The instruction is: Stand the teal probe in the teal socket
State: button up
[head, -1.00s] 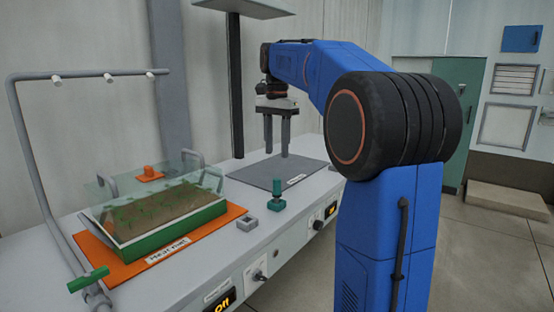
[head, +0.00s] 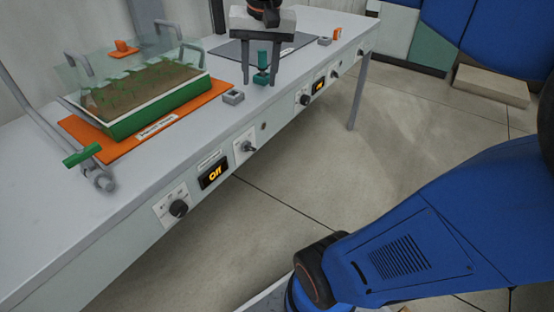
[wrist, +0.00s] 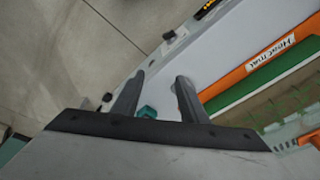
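The teal probe (head: 262,60) stands upright on the bench, on a wide darker foot, near the front edge. My gripper (head: 262,83) is open above the bench, with one finger on each side of the probe in the head view. In the wrist view the probe's teal top (wrist: 147,112) shows between the open fingers of my gripper (wrist: 160,85), partly hidden by the gripper body. Whether the fingers touch it cannot be told. A small grey block with a square opening (head: 233,97) sits empty to the left of the probe; I see no clear teal colour on it.
A planted tray (head: 150,112) with a clear cover stands on the orange heat mat (head: 95,148) at left. A green-handled pipe (head: 83,156) is at the front left. Another grey block (head: 325,41) and an orange piece (head: 336,33) lie farther right. Knobs line the bench front.

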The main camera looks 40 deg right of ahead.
jog(key=s+a+f+n+t, duration=0.1)
jog(key=s+a+f+n, duration=0.1)
jog(key=s+f, duration=0.5)
jog(key=s+a+f+n+t, duration=0.1)
jog(key=s+a+f+n, duration=0.2)
jog(key=s+f, duration=0.4)
notch_tip(320, 180, down, 2)
jog(key=shift+f+n, duration=0.1)
jog(key=shift+n, duration=0.7)
